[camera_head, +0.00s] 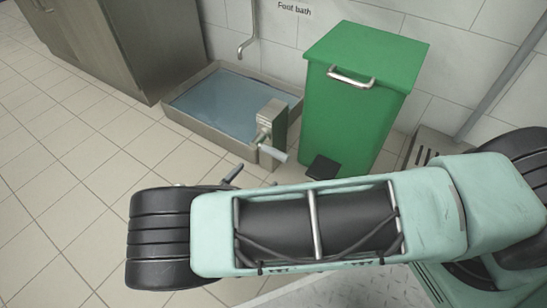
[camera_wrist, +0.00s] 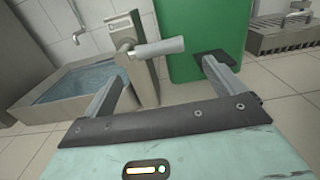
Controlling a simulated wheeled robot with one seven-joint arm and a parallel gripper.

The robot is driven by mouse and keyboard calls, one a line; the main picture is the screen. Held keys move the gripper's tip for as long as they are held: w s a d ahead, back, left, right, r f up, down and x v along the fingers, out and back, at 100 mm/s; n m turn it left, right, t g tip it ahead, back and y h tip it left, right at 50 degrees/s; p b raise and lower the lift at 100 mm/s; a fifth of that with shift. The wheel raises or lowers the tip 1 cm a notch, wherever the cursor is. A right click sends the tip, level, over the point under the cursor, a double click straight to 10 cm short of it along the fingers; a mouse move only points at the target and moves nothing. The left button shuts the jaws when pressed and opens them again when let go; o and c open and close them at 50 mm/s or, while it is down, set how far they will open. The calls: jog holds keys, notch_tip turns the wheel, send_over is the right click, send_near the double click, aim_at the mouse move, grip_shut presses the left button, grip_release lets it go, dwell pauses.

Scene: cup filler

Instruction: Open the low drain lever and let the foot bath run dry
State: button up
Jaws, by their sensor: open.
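The foot bath (camera_head: 187,126) is a low basin on the floor under a wall spout, with blue water in it; it also shows in the wrist view (camera_wrist: 31,110). A grey drain post stands at its right front corner. The drain lever (camera_head: 273,153) has a light grey handle pointing right and slightly down in the head view. In the wrist view the lever (camera_wrist: 158,47) lies across, between and beyond my fingertips. My gripper (camera_wrist: 165,75) is open and empty, apart from the lever. In the head view my arm hides most of the gripper.
A green pedal bin (camera_head: 352,105) stands right of the bath, its black pedal (camera_head: 322,167) near the lever. A cabinet (camera_head: 135,45) stands at the left. A slotted metal unit (camera_head: 425,148) is at the right. Tiled floor (camera_head: 85,180) is clear at the left.

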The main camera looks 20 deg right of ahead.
aim_at(274, 156)
jog(key=shift+b+x, duration=1.9)
jog(key=shift+x, duration=3.6)
jog(key=c, duration=1.4)
jog(key=shift+s, duration=0.1)
